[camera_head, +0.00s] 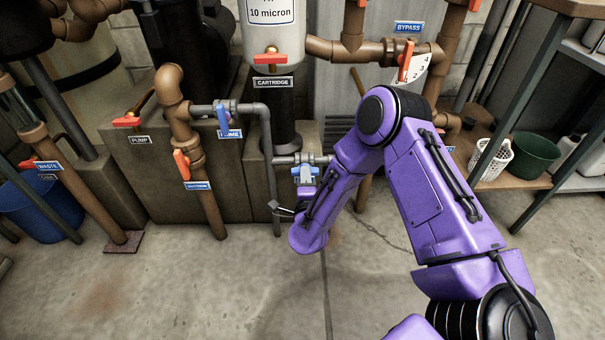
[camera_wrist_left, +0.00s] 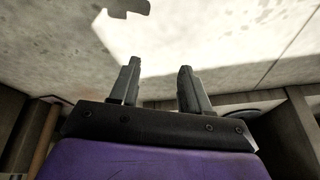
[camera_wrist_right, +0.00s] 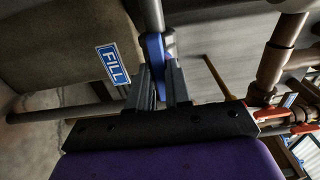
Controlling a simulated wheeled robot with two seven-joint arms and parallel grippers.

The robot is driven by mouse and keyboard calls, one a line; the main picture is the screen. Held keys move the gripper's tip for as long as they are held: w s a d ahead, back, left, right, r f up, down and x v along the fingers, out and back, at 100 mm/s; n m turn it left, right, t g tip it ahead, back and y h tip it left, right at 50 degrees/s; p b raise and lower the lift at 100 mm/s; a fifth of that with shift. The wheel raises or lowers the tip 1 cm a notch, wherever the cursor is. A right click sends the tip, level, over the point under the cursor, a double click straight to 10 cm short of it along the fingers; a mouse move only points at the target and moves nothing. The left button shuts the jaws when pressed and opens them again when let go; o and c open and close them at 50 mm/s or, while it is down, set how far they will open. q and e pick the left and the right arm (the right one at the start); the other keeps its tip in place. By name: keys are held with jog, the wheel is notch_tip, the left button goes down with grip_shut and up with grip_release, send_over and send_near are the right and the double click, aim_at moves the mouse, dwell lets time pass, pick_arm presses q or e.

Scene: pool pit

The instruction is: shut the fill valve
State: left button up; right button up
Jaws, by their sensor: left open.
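The fill valve's blue handle (camera_head: 305,170) is on a short grey pipe left of my right arm in the head view. In the right wrist view the blue handle (camera_wrist_right: 154,52) lies between my right gripper's fingers (camera_wrist_right: 160,82), which are close together on it. The blue FILL label (camera_wrist_right: 113,65) is just left of the fingers. In the head view my right forearm hides much of the right hand, and the fingertips are hard to make out. My left gripper (camera_wrist_left: 158,80) is open and empty above the floor in the left wrist view.
Another blue handle (camera_head: 223,120) sits left of the fill valve. Orange handles mark the pump (camera_head: 127,122), cartridge (camera_head: 270,58) and bypass (camera_head: 405,62) valves. A shelf with a white basket (camera_head: 491,158) and green bucket (camera_head: 534,156) stands right. The front floor is clear.

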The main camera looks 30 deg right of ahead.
grip_shut()
jog(key=m+b, duration=0.7)
jog(key=m, duration=1.1)
jog(key=shift+m+b, duration=0.3)
jog(key=shift+b, duration=0.05)
pick_arm(q)
jog(key=s+f+m+g+h, duration=0.2)
jog(key=s+f+m+g, duration=0.3)
jog(key=s+g, duration=0.1)
jog(key=shift+s+a+f+m, duration=0.25)
jog(key=shift+s+m, duration=0.15)
jog(key=shift+s, duration=0.3)
pick_arm(e)
jog(key=o, duration=0.7)
grip_release()
